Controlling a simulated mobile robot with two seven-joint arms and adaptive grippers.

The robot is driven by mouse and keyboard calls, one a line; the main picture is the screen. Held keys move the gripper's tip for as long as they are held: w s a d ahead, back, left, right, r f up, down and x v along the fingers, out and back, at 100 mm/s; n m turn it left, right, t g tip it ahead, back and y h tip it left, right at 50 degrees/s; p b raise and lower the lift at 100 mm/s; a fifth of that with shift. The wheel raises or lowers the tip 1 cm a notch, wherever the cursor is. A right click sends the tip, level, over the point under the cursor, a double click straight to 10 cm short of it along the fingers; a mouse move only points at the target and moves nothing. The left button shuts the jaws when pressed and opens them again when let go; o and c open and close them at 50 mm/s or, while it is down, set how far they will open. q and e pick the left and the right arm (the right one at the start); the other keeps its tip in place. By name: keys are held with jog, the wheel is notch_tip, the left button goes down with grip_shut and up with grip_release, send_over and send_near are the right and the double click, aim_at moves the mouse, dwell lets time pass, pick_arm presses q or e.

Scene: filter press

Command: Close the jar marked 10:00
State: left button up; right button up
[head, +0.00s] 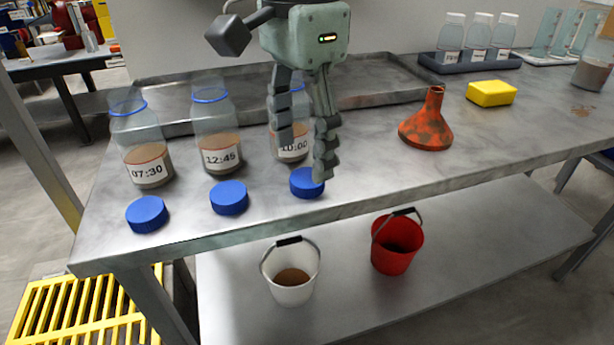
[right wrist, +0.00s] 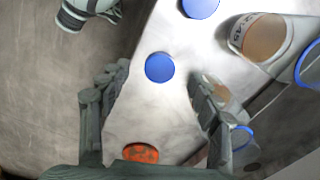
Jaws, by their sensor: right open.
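The jar marked 10:00 (head: 300,152) stands upright and lidless on the steel bench, brown material low inside it. My right gripper's fingers partly cover it in the head view. A blue lid (head: 306,183) lies flat on the bench in front of this jar. My right gripper (head: 303,166) is open and empty, pointing down over this lid. In the right wrist view, the lid (right wrist: 160,67) shows between the spread fingers (right wrist: 158,76), apart from both. The 10:00 jar there is partly hidden behind the right-hand finger. My left gripper cannot be made out.
Open jars marked 07:30 (head: 149,168) and 12:45 (head: 220,155) stand to the left, with blue lids (head: 147,214) (head: 229,197) before them. An orange funnel (head: 426,128) and yellow sponge (head: 491,93) are right. A tray (head: 385,93) lies behind. Buckets (head: 292,293) (head: 397,246) stand below.

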aim_at(307, 177)
jog(key=f, duration=0.4)
jog(key=shift+w+d, duration=0.25)
jog(key=c, duration=0.8)
